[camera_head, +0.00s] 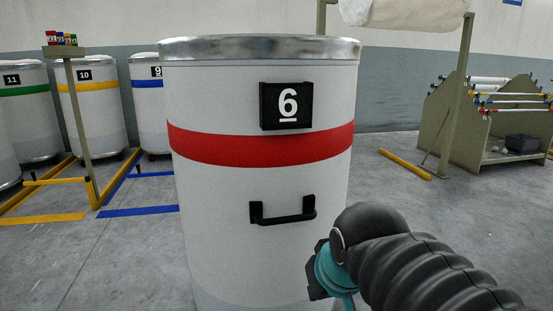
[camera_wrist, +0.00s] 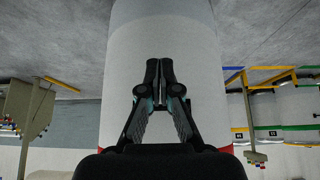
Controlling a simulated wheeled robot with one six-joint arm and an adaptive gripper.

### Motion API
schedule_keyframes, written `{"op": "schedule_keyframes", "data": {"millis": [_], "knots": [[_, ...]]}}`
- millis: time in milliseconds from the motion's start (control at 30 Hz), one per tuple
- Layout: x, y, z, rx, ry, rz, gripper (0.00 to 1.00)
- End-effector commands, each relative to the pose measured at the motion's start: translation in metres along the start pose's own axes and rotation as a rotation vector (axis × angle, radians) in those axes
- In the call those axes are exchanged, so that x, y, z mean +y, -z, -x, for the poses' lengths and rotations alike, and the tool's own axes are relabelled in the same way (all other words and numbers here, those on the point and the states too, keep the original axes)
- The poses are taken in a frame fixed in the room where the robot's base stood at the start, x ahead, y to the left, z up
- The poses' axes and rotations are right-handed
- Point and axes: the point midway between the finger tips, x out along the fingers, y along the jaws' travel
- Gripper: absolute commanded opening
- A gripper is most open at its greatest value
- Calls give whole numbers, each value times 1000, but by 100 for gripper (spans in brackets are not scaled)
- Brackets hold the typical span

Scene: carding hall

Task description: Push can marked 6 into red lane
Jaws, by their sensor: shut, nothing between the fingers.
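The can marked 6 (camera_head: 225,195) stands upright close in front of me. It is white with a metal rim, a red band (camera_head: 225,148), a black number plate (camera_head: 286,105) and a black handle (camera_head: 283,218). It fills the middle of the wrist view (camera_wrist: 195,50), which is upside down. My gripper (camera_wrist: 160,66) is shut and empty in front of the can's side. In the head view my wrist (camera_head: 335,270) is below and right of the handle; whether the fingertips touch the can is unclear. I see no red floor lane in either view.
Cans marked 11 (camera_head: 30,125), 10 (camera_head: 105,118) and 9 (camera_head: 146,105) stand at back left, behind yellow floor lines (camera_head: 42,218) and blue ones (camera_head: 138,211). A post (camera_head: 82,135) rises there. A rack (camera_head: 460,130) stands at right. Grey floor beside the can is clear.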

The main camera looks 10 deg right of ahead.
Motion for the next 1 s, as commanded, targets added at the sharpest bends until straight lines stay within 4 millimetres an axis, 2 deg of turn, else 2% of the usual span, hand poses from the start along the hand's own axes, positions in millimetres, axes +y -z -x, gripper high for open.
{"op": "schedule_keyframes", "data": {"millis": [33, 167, 300, 400, 533, 600, 733, 1000], "knots": [[0, 14, -2, 28, 0, 1, 0], [0, 62, 18, 115, 0, 1, 0], [0, 114, 53, 216, 0, 1, 0], [0, 139, 82, 271, 0, 1, 0], [0, 152, 104, 312, 0, 0, 0], [0, 156, 107, 317, 0, 0, 0], [0, 166, 100, 309, 0, 1, 0], [0, 205, 75, 308, 1, 0, 0]]}}
